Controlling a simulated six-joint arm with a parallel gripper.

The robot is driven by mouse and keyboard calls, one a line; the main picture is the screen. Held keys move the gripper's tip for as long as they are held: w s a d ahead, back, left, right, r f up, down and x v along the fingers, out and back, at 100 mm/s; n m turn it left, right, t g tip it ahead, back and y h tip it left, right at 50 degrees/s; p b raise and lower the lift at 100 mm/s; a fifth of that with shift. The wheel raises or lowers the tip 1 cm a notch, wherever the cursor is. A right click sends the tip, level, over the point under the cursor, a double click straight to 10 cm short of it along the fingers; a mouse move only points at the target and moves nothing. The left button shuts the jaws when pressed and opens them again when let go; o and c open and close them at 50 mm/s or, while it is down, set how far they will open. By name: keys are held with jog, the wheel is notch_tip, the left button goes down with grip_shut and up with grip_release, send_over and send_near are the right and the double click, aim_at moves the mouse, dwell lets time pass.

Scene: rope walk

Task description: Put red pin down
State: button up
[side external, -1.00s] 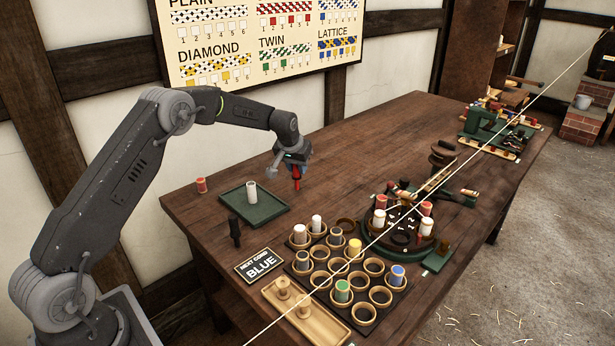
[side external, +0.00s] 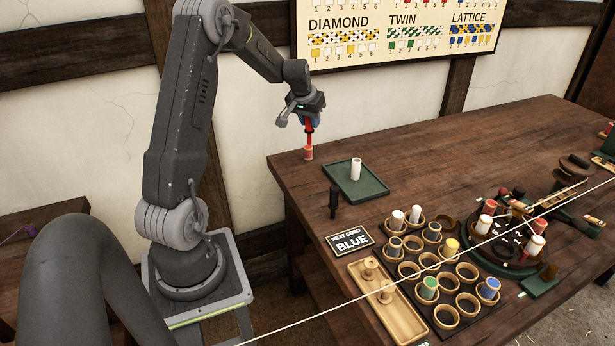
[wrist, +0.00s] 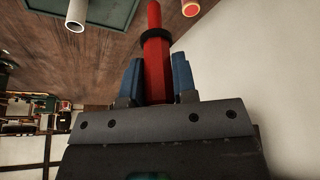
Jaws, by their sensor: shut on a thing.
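My gripper (side external: 311,118) is shut on the red pin (side external: 309,132), which hangs about upright below it near the table's back left corner. In the wrist view the red pin (wrist: 157,70) stands between the blue fingertips (wrist: 157,82), with a black collar around it. A red bobbin (side external: 308,153) on the table appears straight below the pin in the side view. In the wrist view the red bobbin (wrist: 191,8) lies to the right of the pin, apart from it. I cannot tell how high the pin's tip is above the table.
A green tray (side external: 373,194) with a white bobbin (side external: 356,168) stands to the right. A dark upright peg (side external: 334,201) is in front of it. A rack of cups (side external: 425,262) with several bobbins is nearer the front. The table's back middle is clear.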

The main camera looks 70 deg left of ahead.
jog(key=s+a+n, duration=0.2)
jog(key=s+a, duration=0.1)
jog(key=s, duration=1)
jog(key=shift+g+y, duration=0.4)
jog(key=shift+w+d+f, duration=0.6)
jog(key=shift+w+f, duration=1.2)
jog(key=shift+f, duration=0.1)
jog(key=shift+w+d+f, duration=0.55)
jog(key=shift+w+f, duration=1.25)
jog(key=shift+f, duration=0.05)
jog(key=shift+w+d+f, duration=0.6)
jog(key=shift+w+f, duration=1.2)
jog(key=shift+f, duration=0.1)
jog(key=shift+f, duration=0.2)
jog(key=o, duration=0.9)
jog(key=shift+r, duration=0.1)
